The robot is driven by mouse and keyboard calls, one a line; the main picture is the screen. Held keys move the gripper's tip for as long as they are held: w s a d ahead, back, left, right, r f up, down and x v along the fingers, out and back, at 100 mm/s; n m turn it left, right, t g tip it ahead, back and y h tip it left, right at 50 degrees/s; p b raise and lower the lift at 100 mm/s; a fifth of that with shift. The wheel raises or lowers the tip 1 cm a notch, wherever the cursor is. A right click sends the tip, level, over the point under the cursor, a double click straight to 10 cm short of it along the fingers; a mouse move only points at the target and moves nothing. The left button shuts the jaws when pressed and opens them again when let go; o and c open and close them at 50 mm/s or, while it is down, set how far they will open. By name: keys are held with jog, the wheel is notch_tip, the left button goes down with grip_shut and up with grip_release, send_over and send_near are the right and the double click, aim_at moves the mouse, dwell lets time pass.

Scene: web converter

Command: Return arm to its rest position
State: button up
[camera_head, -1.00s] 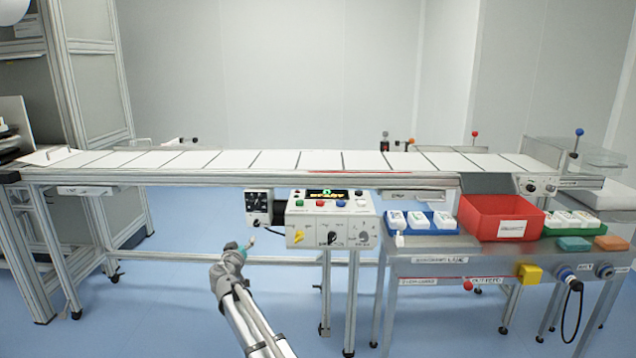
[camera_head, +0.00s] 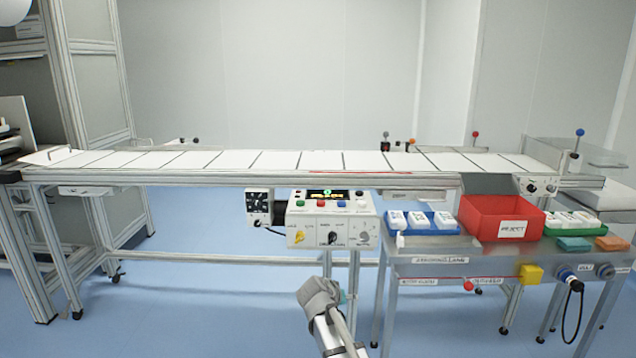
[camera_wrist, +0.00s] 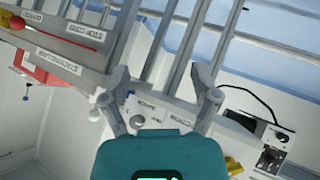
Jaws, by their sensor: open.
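My arm shows at the bottom of the head view, right of the middle, below the control box (camera_head: 331,219) and left of the steel side table. Its gripper fingers are hidden there behind the wrist; only a bit of teal shows beside it. In the wrist view my gripper (camera_wrist: 160,97) is open, its two grey fingers apart with nothing between them. The control box (camera_wrist: 150,115), with its knobs, lies beyond the fingers, and I see no contact.
A long white conveyor (camera_head: 290,160) spans the scene. The steel side table (camera_head: 420,268) at right bears a blue tray (camera_head: 434,229), a red reject bin (camera_head: 490,222) and a green tray (camera_head: 555,231). Blue floor (camera_head: 200,300) is clear at lower left.

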jog(key=s+d+f+g+y, duration=0.2)
jog(key=s+d+g, duration=0.1)
jog(key=s, duration=0.5)
jog(key=s+d+f+n+g+y, duration=0.1)
jog(key=s+d+f+g+y, duration=0.15)
jog(key=s, duration=0.45)
jog(key=s+d+f+g+y, duration=0.15)
jog(key=s+d, duration=0.25)
jog(key=s, duration=0.4)
notch_tip(320, 180, up, 34)
jog(key=p, duration=3.4)
jog(key=shift+s+a+f+g, duration=0.2)
jog(key=shift+s+g, duration=0.1)
jog(key=shift+g, duration=0.1)
